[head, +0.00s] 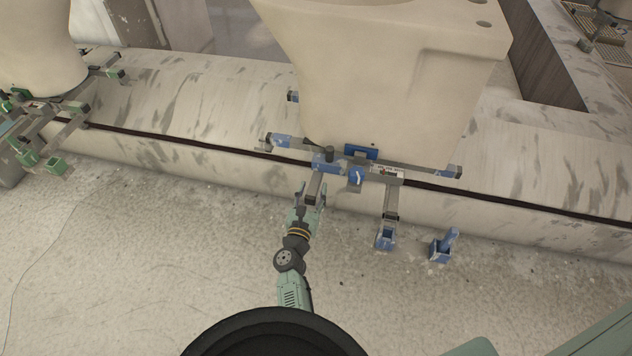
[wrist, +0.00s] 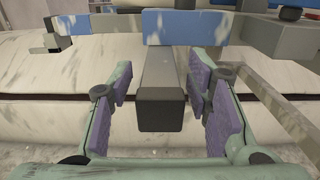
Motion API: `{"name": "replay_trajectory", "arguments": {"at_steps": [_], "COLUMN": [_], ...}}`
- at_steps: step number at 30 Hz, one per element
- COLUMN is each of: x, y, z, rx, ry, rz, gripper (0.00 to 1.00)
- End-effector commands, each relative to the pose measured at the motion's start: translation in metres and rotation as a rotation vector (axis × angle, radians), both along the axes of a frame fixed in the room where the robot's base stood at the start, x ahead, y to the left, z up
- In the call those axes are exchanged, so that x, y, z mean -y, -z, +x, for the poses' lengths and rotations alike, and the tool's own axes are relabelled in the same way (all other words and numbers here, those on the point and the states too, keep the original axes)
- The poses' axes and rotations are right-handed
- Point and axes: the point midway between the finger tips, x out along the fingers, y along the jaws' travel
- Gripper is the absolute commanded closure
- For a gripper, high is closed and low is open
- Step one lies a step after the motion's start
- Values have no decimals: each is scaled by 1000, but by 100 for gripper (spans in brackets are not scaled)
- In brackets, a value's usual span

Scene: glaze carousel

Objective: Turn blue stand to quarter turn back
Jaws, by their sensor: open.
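The blue stand (head: 388,175) is a grey metal frame with blue fittings, set on the pale ledge and bearing a large cream ceramic piece (head: 390,80). A grey bar with a dark end cap (wrist: 160,108) juts from the stand toward me. My gripper (head: 309,196) is at this bar, at the stand's front left. In the wrist view my gripper (wrist: 166,95) is open, with one purple-padded finger on each side of the bar and visible gaps between pads and bar. The stand's far side is hidden by the ceramic piece.
A green-fitted stand (head: 50,125) with another cream piece (head: 38,45) stands at the left. A dark slot (head: 520,205) runs along the pale ledge (head: 200,105). A blue bracket (head: 442,248) is right of the stand's other front arm (head: 389,215).

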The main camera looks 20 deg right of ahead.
Motion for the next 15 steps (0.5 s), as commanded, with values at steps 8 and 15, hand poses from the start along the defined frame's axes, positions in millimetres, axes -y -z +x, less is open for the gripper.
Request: {"name": "replay_trajectory", "arguments": {"at_steps": [8,15], "x": [21,23], "y": [0,0], "z": [30,34], "rx": [0,-1], "ry": [1,0], "rz": [-1,-2], "gripper": [55,55]}}
